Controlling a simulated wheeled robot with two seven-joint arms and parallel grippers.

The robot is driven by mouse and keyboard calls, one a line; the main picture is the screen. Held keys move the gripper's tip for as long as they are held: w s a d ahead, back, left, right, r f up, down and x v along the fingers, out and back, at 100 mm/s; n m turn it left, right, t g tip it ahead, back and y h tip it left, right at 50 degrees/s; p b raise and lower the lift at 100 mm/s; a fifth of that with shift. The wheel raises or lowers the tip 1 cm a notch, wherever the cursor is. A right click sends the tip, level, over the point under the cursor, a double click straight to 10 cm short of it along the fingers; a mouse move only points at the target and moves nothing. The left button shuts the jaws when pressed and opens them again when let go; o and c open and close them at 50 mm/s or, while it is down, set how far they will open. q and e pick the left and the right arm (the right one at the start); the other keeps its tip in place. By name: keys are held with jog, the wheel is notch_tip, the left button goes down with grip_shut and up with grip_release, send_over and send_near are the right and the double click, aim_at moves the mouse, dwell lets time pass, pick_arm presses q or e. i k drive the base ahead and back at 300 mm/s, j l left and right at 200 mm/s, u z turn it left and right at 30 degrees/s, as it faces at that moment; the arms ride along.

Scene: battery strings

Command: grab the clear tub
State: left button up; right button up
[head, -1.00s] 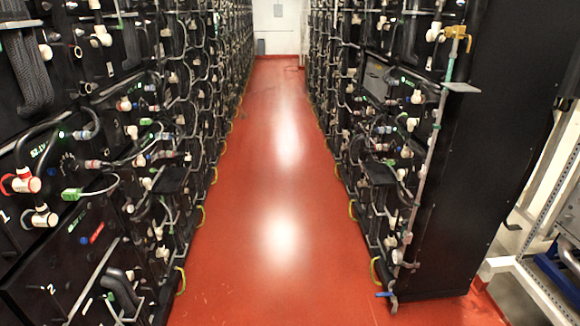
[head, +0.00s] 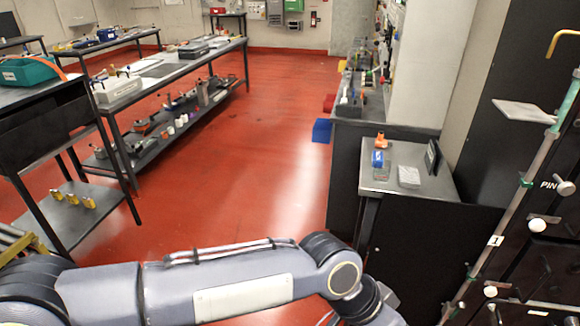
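A small see-through container (head: 381,173), which looks like the clear tub, sits on the grey top of a small bench right of centre in the head view. It is small in the picture, and I cannot tell what is in it. A blue item (head: 377,158) is right behind it or partly in it. My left arm crosses the bottom of the view from the left and bends down below the bench. Its gripper is past the bottom edge, out of sight. My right gripper is not in view.
The bench top (head: 398,152) also holds an orange item (head: 380,141), a pale flat block (head: 408,177) and a dark upright panel (head: 432,157). Battery racks stand at the right. Long worktables (head: 160,68) line the left. The red floor (head: 250,170) between is clear.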

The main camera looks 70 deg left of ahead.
aim_at(381, 171)
jog(key=u, duration=1.6)
jog(key=i+j+u, duration=0.3)
jog(key=i, duration=0.3)
jog(key=i+j+u, duration=0.1)
jog(key=i+u, duration=0.2)
jog(key=i, duration=0.3)
